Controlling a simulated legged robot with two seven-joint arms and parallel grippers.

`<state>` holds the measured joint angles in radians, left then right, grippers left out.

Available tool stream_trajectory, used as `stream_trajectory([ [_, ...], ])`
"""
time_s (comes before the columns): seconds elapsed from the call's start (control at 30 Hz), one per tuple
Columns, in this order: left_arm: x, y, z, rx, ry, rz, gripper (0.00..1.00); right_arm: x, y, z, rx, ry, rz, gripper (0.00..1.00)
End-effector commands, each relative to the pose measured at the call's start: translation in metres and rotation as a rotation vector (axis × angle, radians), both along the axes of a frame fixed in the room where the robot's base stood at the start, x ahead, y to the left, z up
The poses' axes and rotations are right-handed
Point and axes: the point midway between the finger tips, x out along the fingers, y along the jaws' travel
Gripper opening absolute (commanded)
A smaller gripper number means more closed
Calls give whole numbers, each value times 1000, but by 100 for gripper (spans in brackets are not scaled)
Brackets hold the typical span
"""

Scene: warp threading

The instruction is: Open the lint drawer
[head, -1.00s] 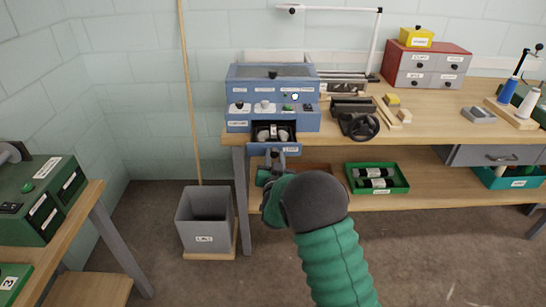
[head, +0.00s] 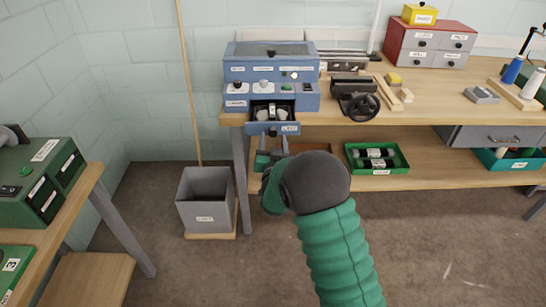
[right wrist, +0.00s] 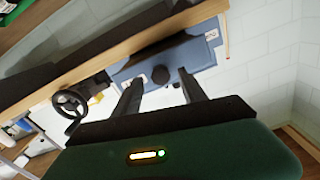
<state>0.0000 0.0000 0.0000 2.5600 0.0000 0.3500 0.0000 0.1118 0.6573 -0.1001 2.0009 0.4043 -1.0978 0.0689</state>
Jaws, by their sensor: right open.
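The blue machine (head: 235,86) stands on the bench. Its lint drawer (head: 289,128) is pulled out below the body, with its open top and pale and dark contents showing. The drawer front has a round dark knob, which shows in the right wrist view (right wrist: 160,75). My right gripper (head: 271,147) is open just in front of and below the drawer front. In the right wrist view its two fingers (right wrist: 159,84) stand apart on either side of the knob, with gaps to both. My left gripper is not in view.
A grey bin (head: 205,205) stands on the floor left of the bench leg. A green tray (head: 399,160) with dark rolls is on the lower shelf. A vise-like tool with a handwheel (head: 360,106) is right of the machine. Open floor lies in front.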

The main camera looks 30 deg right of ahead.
Motion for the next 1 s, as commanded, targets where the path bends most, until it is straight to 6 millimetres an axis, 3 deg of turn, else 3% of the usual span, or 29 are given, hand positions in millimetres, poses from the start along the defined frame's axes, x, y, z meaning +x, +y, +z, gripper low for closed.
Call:
stream_trajectory([
  [0.3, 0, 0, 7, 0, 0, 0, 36, -77, 51, 1, -2, 3, 3, 50],
  [0.5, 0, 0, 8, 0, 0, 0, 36, -114, 74, 0, -3, 3, 2, 50],
  [0.7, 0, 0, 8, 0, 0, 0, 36, -126, 81, 0, -3, 2, 0, 50],
  [1.0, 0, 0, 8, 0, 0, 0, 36, -126, 81, 0, -3, 2, 0, 50],
])
